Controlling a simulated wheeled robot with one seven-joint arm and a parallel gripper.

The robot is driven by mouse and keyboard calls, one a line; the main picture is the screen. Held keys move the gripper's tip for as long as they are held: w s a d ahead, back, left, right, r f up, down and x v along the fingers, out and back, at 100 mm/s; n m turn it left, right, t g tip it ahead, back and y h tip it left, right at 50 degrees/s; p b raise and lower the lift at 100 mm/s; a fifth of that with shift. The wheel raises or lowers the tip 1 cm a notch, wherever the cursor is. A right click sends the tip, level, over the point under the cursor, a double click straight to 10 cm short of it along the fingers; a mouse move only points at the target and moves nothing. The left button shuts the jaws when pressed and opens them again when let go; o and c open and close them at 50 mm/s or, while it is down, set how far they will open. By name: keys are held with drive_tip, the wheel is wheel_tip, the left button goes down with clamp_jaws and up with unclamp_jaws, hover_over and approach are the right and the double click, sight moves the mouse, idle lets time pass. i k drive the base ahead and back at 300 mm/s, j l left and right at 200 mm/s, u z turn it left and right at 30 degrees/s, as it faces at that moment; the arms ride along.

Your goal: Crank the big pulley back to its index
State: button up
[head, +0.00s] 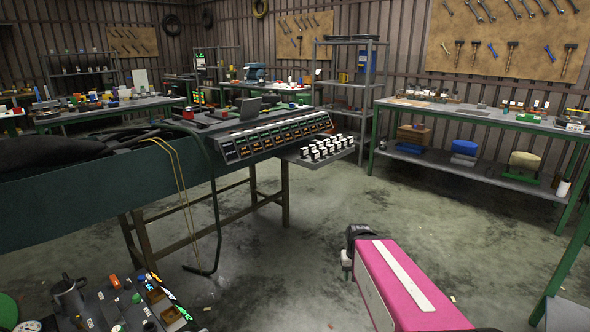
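I cannot make out a big pulley or its index mark for certain in the head view. A dark bent bar (213,200) comes down from the long bench to near the floor; I cannot tell whether it is a crank. A green round disc (7,310) is cut off at the lower left edge. My pink and white arm link reaches in from the bottom right and ends in a dark joint over open floor. My gripper's fingers cannot be made out, and my arm is well apart from the bench.
A long dark green bench (100,192) with yellow cords (180,180) fills the left. A sloped rack of bins (275,134) and a tray of white-topped pieces (325,149) adjoin it. A cluttered low table (103,312) is lower left; a workbench (470,112) is right. The middle floor is mostly clear.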

sight(275, 97)
drive_tip(key=i+l+u, duration=0.2)
drive_tip(key=i, duration=0.35)
drive_tip(key=i+l+u, duration=0.2)
drive_tip(key=i, duration=0.35)
drive_tip(key=i+l+u, duration=0.25)
drive_tip(key=i, duration=0.25)
